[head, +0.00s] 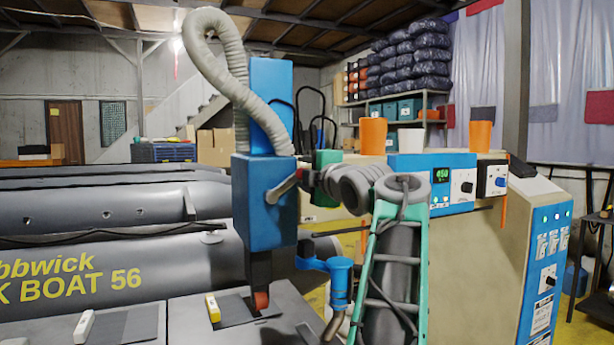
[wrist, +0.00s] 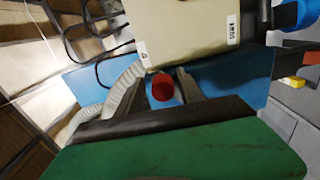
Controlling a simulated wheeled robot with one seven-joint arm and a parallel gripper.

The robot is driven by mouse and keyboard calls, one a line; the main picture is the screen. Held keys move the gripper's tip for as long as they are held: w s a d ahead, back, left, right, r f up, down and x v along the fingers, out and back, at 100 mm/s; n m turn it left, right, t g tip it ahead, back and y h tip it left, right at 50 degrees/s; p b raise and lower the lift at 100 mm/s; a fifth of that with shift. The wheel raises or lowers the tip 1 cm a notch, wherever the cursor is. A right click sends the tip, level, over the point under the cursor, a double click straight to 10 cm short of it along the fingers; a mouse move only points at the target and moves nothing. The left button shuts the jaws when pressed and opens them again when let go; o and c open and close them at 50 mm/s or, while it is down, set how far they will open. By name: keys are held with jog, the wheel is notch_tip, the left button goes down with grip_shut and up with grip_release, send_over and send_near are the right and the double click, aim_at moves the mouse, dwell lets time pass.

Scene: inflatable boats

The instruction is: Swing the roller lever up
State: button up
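The blue welding machine (head: 264,205) stands in the middle of the head view. The roller lever (head: 284,187) is a short grey arm on its side, slanting up to the right. In the wrist view its round red knob (wrist: 163,89) sits between the two dark fingers of my gripper (wrist: 162,84). The fingers look apart, with the knob in the gap; contact is not clear. In the head view my gripper (head: 304,178), with its green body, is at the lever's knob end. An orange-red roller (head: 261,300) is at the machine's lower end.
A grey inflatable boat (head: 180,262) lies at left. A control console (head: 540,255) with cups on top stands at right. A ribbed hose (head: 222,60) arches above the machine. A blue bracket (head: 338,275) is below my arm.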

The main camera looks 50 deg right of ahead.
jog(key=shift+o, duration=0.6)
jog(key=shift+a+r, duration=0.1)
jog(key=shift+a, duration=0.1)
jog(key=shift+s+a, duration=0.1)
jog(key=shift+s, duration=0.3)
jog(key=b+v, duration=0.1)
jog(key=v, duration=0.6)
